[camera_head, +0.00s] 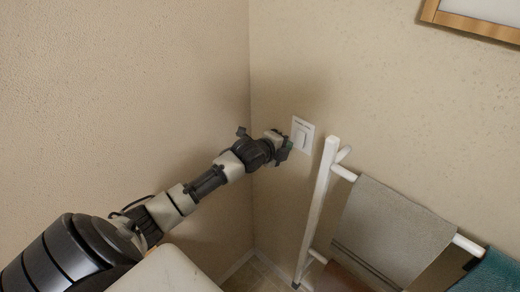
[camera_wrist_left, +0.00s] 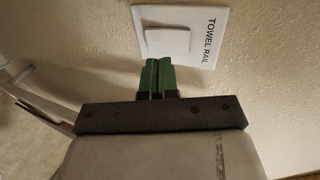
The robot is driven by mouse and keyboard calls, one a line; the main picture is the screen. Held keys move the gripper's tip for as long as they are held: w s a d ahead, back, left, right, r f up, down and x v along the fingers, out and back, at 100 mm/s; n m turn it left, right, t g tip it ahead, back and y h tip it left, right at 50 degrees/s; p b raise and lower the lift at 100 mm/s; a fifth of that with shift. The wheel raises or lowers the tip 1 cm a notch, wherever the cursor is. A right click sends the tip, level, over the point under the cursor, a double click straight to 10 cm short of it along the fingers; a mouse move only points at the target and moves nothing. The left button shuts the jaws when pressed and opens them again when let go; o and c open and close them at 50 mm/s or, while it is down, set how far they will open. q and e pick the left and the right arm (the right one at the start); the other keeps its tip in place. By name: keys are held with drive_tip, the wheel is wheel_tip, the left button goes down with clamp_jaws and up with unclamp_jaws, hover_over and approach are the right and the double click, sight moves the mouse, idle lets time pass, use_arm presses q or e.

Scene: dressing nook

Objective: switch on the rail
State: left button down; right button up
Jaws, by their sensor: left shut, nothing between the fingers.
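A white wall switch (camera_head: 301,135) is on the right-hand wall near the corner, in the head view. In the left wrist view its plate (camera_wrist_left: 205,28) reads "TOWEL RAIL" and carries a raised square rocker (camera_wrist_left: 167,41). My left gripper (camera_head: 288,145) is shut and empty, close to the switch's lower left edge. In the left wrist view its green fingertips (camera_wrist_left: 157,62) are together just below the rocker; I cannot tell whether they touch it. The white towel rail (camera_head: 318,200) stands right of the switch. My right gripper is not in view.
A grey towel (camera_head: 390,230) and a teal towel (camera_head: 493,272) hang on the rail, close to the right of my left gripper. A wood-framed picture (camera_head: 475,22) hangs at upper right. The left wall is bare.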

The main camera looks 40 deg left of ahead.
use_arm(q)
drive_tip(key=b+v, duration=0.2)
drive_tip(key=v, duration=0.7)
drive_tip(key=shift+r+b, duration=0.25)
drive_tip(key=shift+b, duration=0.15)
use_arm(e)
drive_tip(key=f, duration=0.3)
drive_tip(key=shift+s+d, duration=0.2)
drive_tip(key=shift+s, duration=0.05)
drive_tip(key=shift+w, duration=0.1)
